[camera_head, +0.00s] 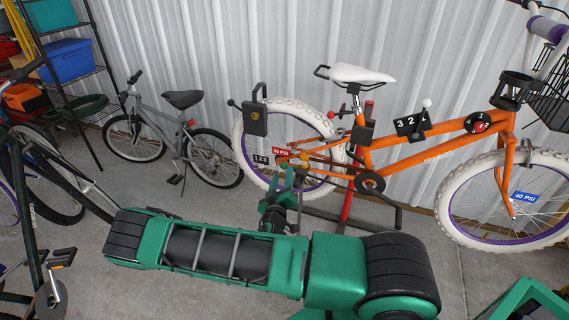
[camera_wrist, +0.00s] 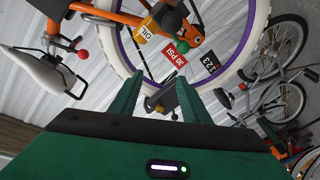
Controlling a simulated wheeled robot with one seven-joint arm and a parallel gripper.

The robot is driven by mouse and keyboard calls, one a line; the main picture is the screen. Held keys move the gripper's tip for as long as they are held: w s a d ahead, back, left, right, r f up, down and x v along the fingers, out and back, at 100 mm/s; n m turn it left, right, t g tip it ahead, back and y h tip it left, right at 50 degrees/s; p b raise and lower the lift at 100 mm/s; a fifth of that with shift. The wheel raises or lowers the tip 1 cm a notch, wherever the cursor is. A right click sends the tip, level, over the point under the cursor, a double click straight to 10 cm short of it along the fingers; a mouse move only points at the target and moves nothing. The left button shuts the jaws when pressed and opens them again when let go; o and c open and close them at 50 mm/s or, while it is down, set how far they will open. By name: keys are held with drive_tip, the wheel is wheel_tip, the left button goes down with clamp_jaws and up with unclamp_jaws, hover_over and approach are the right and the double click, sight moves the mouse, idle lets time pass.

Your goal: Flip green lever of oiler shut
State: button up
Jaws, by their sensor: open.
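The oiler (camera_wrist: 146,33) shows in the wrist view as a small yellow body with an OIL label, at the rear hub of the orange bike. A dark green rounded piece (camera_wrist: 171,22), which looks like its lever, lies just beside it. In the head view the oiler area (camera_head: 290,157) is small, and I cannot make out the lever's position there. My gripper (camera_wrist: 154,84) is open, its green fingers pointing toward the hub, apart from the oiler. A dark grey part shows between the fingers. In the head view my gripper (camera_head: 284,190) is just below the hub.
The orange bike (camera_head: 440,138) stands on a red stand (camera_head: 347,205). A red 30 PSI tag (camera_wrist: 175,53) and a black 123 tag (camera_wrist: 208,62) are near the fingers. A grey bike (camera_head: 150,125) stands behind left. A corrugated wall is behind.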

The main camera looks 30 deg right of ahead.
drive_tip(key=v, duration=1)
drive_tip(key=shift+s+a, duration=0.25)
drive_tip(key=shift+a, duration=0.05)
